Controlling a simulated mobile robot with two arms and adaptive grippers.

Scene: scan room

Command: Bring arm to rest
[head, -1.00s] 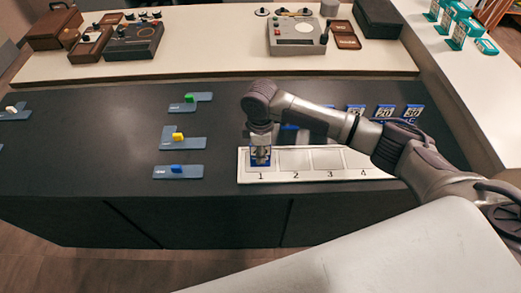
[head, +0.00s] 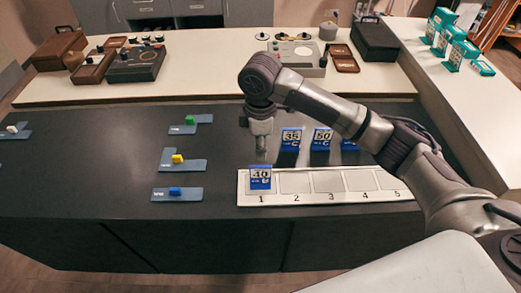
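My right arm reaches in from the right, and its gripper (head: 262,153) points down just above and behind a blue-and-white block (head: 260,178). The block stands in slot 1 of the white numbered tray (head: 243,190), and its number seems to read 10. The gripper looks clear of the block, but its fingers are too small and edge-on to tell whether they are open. My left gripper is out of view.
Blue numbered blocks (head: 291,140) (head: 321,140) stand behind the tray, one partly hidden by my arm. Slots 2 to 5 look empty. Blue-grey plates with green (head: 190,120), yellow (head: 178,158) and blue (head: 175,191) pieces lie left on the dark counter (head: 90,165).

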